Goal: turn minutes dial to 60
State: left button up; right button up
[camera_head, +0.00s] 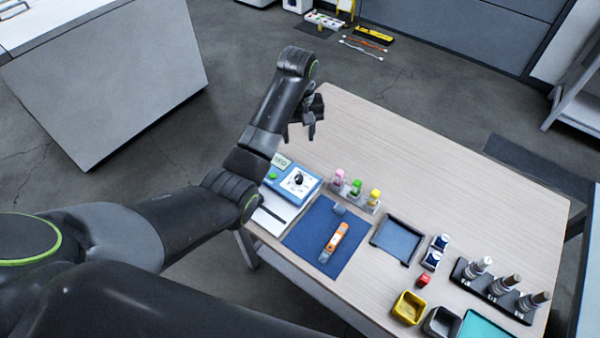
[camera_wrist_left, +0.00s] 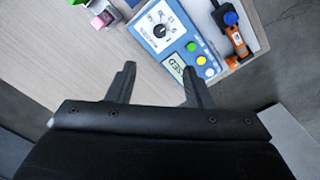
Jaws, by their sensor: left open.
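The minutes dial (camera_head: 299,179) is a dark knob on the white face of a blue timer box (camera_head: 308,190) at the left side of the table. In the left wrist view the dial (camera_wrist_left: 160,31) shows on its white scale, with a green button and a small display (camera_wrist_left: 177,66) beside it. My left gripper (camera_head: 301,130) is open and empty, above the table and beyond the timer. In the left wrist view its two fingers (camera_wrist_left: 158,84) point toward the timer and are apart from the dial. My right gripper is not seen.
A blue mat (camera_head: 305,236) with an orange tool (camera_head: 335,238) lies in front of the timer. A rack of coloured bottles (camera_head: 356,192), a dark tray (camera_head: 397,240), small bins (camera_head: 408,307) and a black holder (camera_head: 494,290) stand to the right. The table's far part is clear.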

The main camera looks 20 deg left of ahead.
pick_arm(q)
jog(key=b, duration=0.3)
send_near(299, 177)
notch_tip(299, 177, down, 8)
jog(key=shift+f, duration=0.1)
jog(key=shift+c, duration=0.5)
jog(key=c, duration=0.9)
